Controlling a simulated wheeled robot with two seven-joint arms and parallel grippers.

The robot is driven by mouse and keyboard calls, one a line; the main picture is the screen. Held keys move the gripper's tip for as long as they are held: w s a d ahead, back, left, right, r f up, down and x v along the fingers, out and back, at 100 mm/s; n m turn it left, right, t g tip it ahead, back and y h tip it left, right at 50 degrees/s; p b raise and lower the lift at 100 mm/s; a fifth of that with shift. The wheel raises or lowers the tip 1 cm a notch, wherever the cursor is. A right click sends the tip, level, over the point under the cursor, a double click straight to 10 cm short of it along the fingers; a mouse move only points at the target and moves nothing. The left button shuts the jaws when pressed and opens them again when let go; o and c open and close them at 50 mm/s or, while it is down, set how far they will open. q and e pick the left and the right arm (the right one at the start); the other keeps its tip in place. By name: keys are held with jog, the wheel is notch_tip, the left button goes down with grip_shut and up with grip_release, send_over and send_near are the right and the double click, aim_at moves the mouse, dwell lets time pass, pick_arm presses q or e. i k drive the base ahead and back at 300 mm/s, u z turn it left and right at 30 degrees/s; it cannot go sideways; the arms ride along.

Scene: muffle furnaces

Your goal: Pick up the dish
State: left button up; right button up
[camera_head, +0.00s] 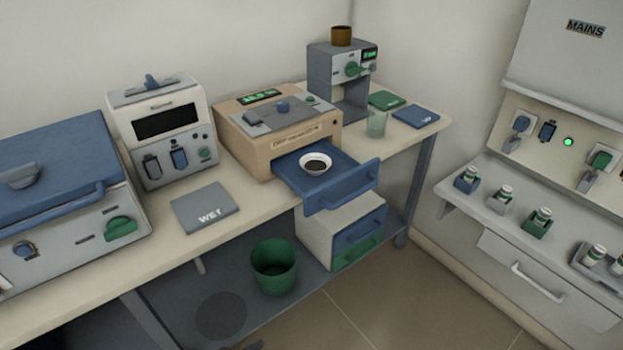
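A small white round dish (315,163) with dark contents sits on the blue pulled-out drawer (351,190) of a beige machine (265,143). The dish appears upright, and nothing covers it from above. Neither of my grippers can be made out in the head view. A small dark shape shows at the bottom edge, but I cannot tell what it is.
The drawer juts past the bench's front edge. A grey WET mat (205,208) lies left of it, and a clear glass (376,123) stands to the right. Below are a green bin (274,267) and a drawer cabinet (341,230). A wall panel (560,140) stands at right.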

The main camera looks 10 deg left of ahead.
aim_at(314, 165)
jog(key=u, duration=1.15)
jog(key=k, duration=0.15)
jog(key=z, duration=1.95)
jog(key=i, duration=0.7)
jog(key=u, duration=0.8)
